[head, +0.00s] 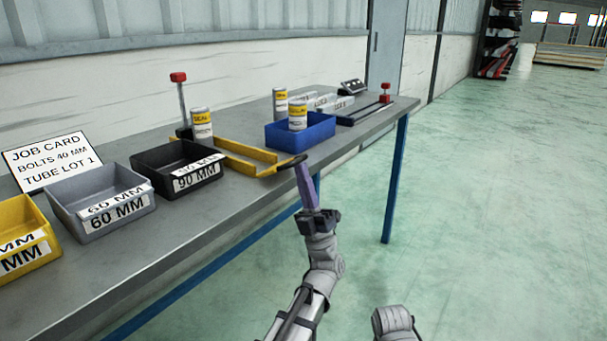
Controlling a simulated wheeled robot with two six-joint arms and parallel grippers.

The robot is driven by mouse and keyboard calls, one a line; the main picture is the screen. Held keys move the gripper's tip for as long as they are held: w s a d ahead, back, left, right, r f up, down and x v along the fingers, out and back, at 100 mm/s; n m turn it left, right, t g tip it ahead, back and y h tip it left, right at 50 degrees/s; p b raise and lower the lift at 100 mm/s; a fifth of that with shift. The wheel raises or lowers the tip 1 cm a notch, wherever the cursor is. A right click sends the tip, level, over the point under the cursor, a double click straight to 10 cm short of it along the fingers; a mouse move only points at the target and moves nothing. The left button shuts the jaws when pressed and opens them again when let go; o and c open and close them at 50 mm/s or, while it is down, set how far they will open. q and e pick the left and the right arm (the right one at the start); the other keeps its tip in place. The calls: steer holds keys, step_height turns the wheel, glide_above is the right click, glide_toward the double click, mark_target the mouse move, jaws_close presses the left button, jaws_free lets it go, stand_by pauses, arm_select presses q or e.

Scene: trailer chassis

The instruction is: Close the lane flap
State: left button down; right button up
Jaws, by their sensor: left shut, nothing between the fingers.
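A yellow lane (240,147) with two rails lies on the grey bench, its open end toward the front edge. A dark flat oval piece (291,161) sits at the front end of its near rail; it may be the lane flap, but I cannot tell for sure. A white and yellow can (201,123) stands upright at the lane's back end. My left gripper (301,165) is shut and empty, its purple fingers pointing up at the dark piece; I cannot tell whether they touch it. My right gripper is out of view.
A blue bin (300,136) with a can stands just behind the dark piece. Black (170,160), grey (70,205) and yellow (20,225) bins line the left. Red-knobbed posts stand at the lane's back (178,77) and far right (385,87). The floor at right is clear.

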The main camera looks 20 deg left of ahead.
mark_target(281, 164)
arm_select(q)
steer(key=a+r+g+h+p, duration=0.1)
steer(key=r+h+p, duration=0.1)
steer(key=p, duration=0.3)
steer(key=w+a+r+g+h+p, duration=0.1)
steer(key=r+h+p, duration=0.1)
steer(key=h+p, duration=0.2)
steer(key=a+r+g+h+p, duration=0.1)
steer(key=r+h+p, duration=0.1)
steer(key=p, duration=0.6)
steer(key=shift+w+a+r+h, duration=0.2)
steer(key=shift+a+r+h, duration=0.2)
steer(key=shift+w+a+f, duration=0.1)
steer(key=shift+a, duration=0.15)
steer(key=shift+w+a+r+p, duration=0.25)
steer(key=shift+a+p, duration=0.15)
steer(key=shift+a, duration=0.2)
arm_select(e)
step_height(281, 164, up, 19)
